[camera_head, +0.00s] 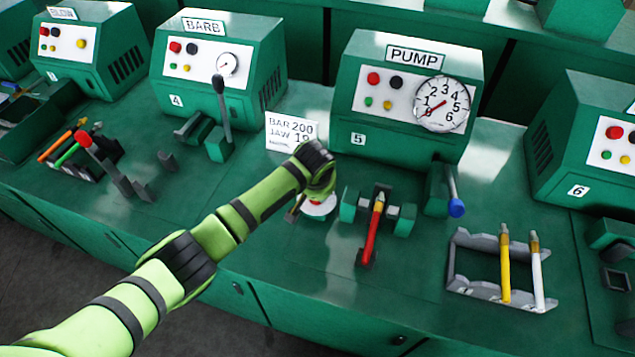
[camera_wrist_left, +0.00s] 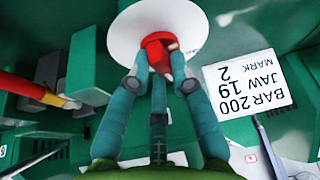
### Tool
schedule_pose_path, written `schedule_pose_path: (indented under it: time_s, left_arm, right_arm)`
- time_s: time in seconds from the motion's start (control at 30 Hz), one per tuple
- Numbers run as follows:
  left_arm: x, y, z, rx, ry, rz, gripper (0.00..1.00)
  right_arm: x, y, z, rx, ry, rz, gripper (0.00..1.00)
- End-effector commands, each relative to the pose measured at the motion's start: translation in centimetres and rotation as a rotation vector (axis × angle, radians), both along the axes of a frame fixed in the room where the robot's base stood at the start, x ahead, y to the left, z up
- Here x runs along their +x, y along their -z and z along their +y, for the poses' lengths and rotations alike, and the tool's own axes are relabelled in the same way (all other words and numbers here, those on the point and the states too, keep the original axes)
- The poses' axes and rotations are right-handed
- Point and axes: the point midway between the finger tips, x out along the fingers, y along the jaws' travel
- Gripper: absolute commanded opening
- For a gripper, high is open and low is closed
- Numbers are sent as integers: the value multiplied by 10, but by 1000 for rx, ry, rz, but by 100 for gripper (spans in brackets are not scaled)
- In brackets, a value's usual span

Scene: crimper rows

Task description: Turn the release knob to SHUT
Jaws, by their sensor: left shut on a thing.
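The red release knob (camera_wrist_left: 156,48) sits on a round white dial plate (camera_wrist_left: 118,40) on the green bench. In the head view the dial plate (camera_head: 319,209) is partly covered by my left gripper (camera_head: 318,194). In the left wrist view the fingers of my left gripper (camera_wrist_left: 159,76) are closed around the red knob. The knob's pointed tip shows between the fingers, toward the right. No SHUT mark is readable on the plate, and part of the plate is hidden. My right gripper is not in view.
A card (camera_head: 290,131) reading BAR 200, JAW 19 stands behind the dial. Right of it, a red hose (camera_head: 373,232) lies in a green clamp below the PUMP unit (camera_head: 405,95). A blue-tipped lever (camera_head: 455,200) and a grey rack (camera_head: 472,288) with yellow and white hoses are farther right.

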Motion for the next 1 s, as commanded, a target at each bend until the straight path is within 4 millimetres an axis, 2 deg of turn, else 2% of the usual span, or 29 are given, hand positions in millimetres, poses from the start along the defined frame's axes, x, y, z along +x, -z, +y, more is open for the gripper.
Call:
schedule_pose_path:
  time_s: [0.03,0.17,0.5,0.7,1.0]
  left_arm:
    - [-1,-3,-3,-5,-43,3,0]
    - [0,-2,-4,-5,-166,3,0]
    - [3,0,-4,-3,-436,-1,0]
    - [4,0,-3,-2,-538,-1,0]
    - [5,-1,-3,-1,-604,-3,0]
  right_arm:
    - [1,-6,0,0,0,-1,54]
    - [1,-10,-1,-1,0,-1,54]
    - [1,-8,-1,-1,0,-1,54]
    - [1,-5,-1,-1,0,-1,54]
    - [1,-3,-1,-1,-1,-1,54]
